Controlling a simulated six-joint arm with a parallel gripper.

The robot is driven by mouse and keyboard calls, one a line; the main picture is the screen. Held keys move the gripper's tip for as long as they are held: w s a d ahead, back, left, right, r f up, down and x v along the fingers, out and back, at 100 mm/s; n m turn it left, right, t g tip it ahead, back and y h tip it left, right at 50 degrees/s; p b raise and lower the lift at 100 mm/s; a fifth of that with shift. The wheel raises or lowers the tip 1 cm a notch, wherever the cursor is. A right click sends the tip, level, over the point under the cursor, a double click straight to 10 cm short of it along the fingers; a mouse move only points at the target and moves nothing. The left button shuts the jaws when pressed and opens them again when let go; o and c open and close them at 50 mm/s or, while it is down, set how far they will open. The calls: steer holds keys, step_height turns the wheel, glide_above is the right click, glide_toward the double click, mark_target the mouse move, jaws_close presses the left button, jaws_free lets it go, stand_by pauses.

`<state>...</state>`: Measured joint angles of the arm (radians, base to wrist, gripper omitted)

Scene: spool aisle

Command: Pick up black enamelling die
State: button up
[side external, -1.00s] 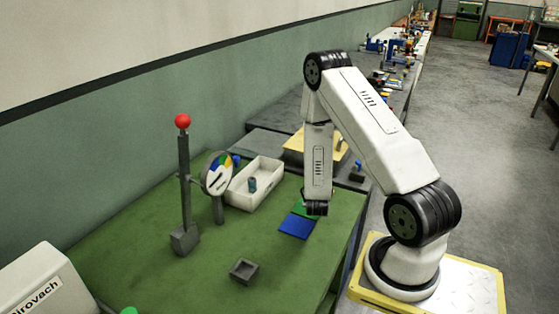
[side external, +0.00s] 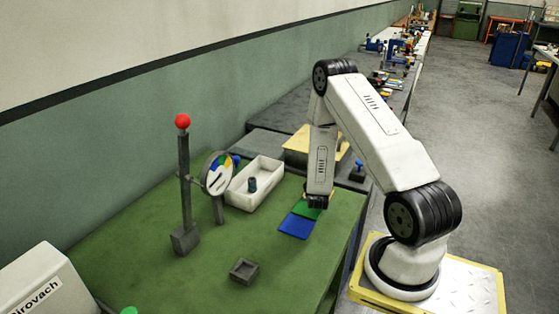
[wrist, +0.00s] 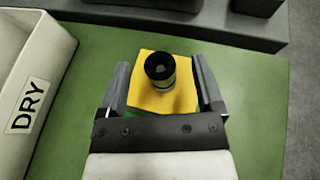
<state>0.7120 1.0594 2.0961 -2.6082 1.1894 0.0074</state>
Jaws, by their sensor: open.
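In the wrist view, a black cylindrical die (wrist: 160,67) with a round top and a paler, greenish band lower down stands on a yellow square (wrist: 178,101). My gripper (wrist: 162,75) is open, with one finger to the left of the die and the other to the right, gaps on both sides. I cannot tell how far the fingertips are above the yellow square. In the side view, my gripper (side external: 316,202) is low over the green table at the far edge of a green square (side external: 305,209). The die is hidden there behind my arm.
A white box (side external: 232,198) marked DRY, holding a dark cylinder (side external: 252,184), stands left of my gripper. A blue square (side external: 295,226) lies nearer.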

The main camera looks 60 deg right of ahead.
jaws_close()
stand_by(0.3)
steer(key=shift+r, duration=0.1)
step_height(320, 180, up, 10)
stand_by(0.9)
stand_by(0.5)
